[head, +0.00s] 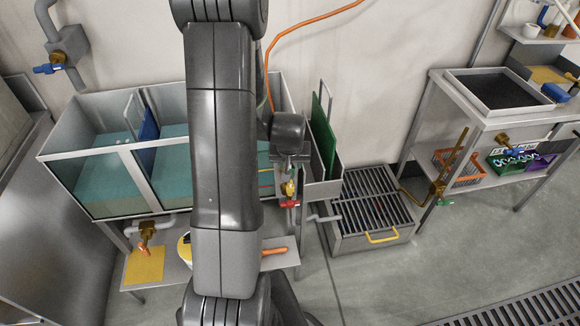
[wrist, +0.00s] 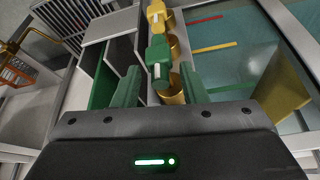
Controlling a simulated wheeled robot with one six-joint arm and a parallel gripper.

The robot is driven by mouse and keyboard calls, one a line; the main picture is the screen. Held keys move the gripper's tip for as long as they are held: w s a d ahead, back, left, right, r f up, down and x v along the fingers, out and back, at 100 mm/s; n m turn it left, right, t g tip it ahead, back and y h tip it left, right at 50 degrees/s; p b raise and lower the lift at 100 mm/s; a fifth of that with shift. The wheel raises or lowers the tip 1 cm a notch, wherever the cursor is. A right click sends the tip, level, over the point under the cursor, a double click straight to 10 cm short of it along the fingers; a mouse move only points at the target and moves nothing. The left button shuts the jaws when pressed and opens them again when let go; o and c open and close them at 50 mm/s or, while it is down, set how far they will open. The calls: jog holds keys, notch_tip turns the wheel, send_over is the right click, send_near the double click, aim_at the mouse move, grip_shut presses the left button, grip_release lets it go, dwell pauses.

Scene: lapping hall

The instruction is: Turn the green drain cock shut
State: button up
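The green drain cock (wrist: 158,62) shows in the wrist view as a green handle with a pale stripe, on a brass body (wrist: 175,88). Its handle lies lengthwise in the picture, in line with the gap between my fingers. My gripper (wrist: 160,78) is open, with one finger on each side of the handle. I cannot tell whether either finger touches it. In the head view my gripper (head: 284,162) is at the tank's right end, and the green cock is hidden there. A yellow cock (wrist: 157,16) is just beyond the green one; it also shows in the head view (head: 290,188).
A red cock (head: 290,203) sits below the yellow one. The glass-fronted tank (head: 140,150) is on the left. A green panel (head: 323,130) stands upright to the right. A grated box (head: 368,205) is on the floor. A shelf with an orange handle (head: 274,251) is below.

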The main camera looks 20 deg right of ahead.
jog(key=shift+x, duration=1.65)
grip_shut()
